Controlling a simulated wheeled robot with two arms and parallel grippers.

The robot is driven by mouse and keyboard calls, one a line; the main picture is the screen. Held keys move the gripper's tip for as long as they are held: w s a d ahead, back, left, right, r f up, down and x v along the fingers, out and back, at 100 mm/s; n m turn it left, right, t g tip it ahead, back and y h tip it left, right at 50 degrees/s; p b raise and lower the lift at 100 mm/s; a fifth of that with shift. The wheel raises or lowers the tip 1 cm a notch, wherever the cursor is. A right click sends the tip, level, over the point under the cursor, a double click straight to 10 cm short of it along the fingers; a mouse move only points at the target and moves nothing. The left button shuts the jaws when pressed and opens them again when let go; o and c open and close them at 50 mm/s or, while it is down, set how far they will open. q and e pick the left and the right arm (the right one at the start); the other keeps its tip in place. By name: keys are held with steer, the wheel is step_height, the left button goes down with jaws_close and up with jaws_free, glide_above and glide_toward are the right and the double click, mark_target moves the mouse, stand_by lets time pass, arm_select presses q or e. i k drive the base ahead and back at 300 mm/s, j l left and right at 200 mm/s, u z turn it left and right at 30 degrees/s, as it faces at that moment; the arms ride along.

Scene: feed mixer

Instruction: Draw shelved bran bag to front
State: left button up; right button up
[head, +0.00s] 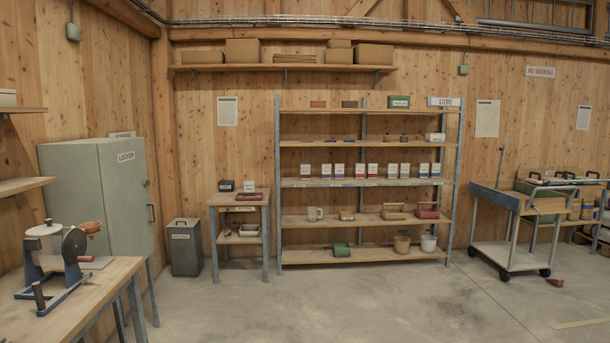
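A metal-post shelving unit with wooden boards (350,218) stands against the back wall, under a small sign that seems to read STORE. Its middle board (382,182) holds a row of small white packs with coloured bands: blue ones (326,171) at the left, red ones (373,170) in the middle, and more white packs (405,170) with dark or blue marks at the right. Their print is too small to read, so I cannot tell which one is the bran bag. Neither my left nor my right gripper is in view. The shelf is some way off across the floor.
A workbench (95,300) with a hand-cranked mixer (45,245) is at the near left, before a grey-green locker (100,195). A small side table (240,198) and a wheeled cart (510,255) flank the shelving. The concrete floor (330,305) ahead is clear.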

mark_target(305, 168)
steer(key=i+u, duration=0.3)
steer(key=i, duration=4.65)
